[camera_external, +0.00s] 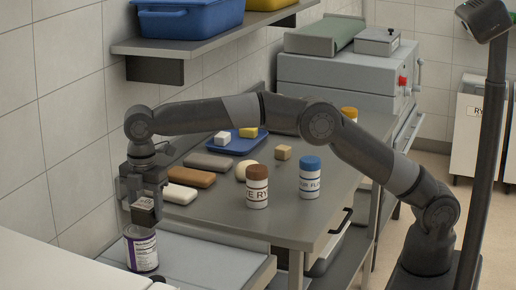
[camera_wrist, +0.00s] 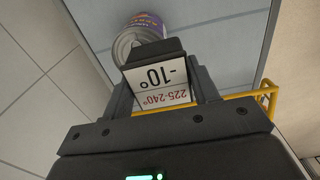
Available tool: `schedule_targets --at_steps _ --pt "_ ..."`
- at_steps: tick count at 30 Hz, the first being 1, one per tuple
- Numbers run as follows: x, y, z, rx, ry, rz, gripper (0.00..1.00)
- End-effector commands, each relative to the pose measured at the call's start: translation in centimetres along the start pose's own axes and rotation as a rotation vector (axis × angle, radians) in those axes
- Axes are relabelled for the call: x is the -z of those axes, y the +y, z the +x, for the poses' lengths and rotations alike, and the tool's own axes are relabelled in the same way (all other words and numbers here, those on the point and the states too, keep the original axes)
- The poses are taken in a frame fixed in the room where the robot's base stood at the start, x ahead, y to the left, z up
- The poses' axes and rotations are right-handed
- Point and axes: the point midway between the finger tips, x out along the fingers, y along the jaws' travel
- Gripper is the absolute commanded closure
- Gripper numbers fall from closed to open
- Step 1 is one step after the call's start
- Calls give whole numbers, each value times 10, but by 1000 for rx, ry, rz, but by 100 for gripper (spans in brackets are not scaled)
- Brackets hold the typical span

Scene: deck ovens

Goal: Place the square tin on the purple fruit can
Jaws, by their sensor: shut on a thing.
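My gripper (camera_external: 143,193) points down at the left and is shut on a small boxy thing, which I take to be the square tin (camera_external: 147,215). In the wrist view the tin (camera_wrist: 160,78) has white faces printed "-10°" and "225-240°" and sits between the fingers. The purple fruit can (camera_external: 141,254) stands below it on the grey surface, with a white and purple label. In the wrist view the can (camera_wrist: 147,25) shows past the tin, up and to the left, partly hidden by it. The exact gap between tin and can is unclear.
A steel table beside them bears a brown-lidded jar (camera_external: 257,187), a blue-lidded jar (camera_external: 310,178), several loaf-like blocks and a blue tray (camera_external: 222,149). A shelf with a blue bin (camera_external: 190,17) hangs above. A yellow rail (camera_wrist: 268,92) shows in the wrist view.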

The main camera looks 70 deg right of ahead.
Motion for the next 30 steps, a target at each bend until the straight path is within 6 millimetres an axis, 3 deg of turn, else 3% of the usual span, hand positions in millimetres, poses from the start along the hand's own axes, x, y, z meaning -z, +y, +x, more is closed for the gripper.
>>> schedule_targets --at_steps 5,17,18,25,30 --pt "0 0 22 0 0 0 74" --pt "-1 0 27 0 0 0 74" --pt "0 0 27 0 0 0 42" --pt "0 0 27 0 0 0 24" --pt "0 0 27 0 0 0 24"
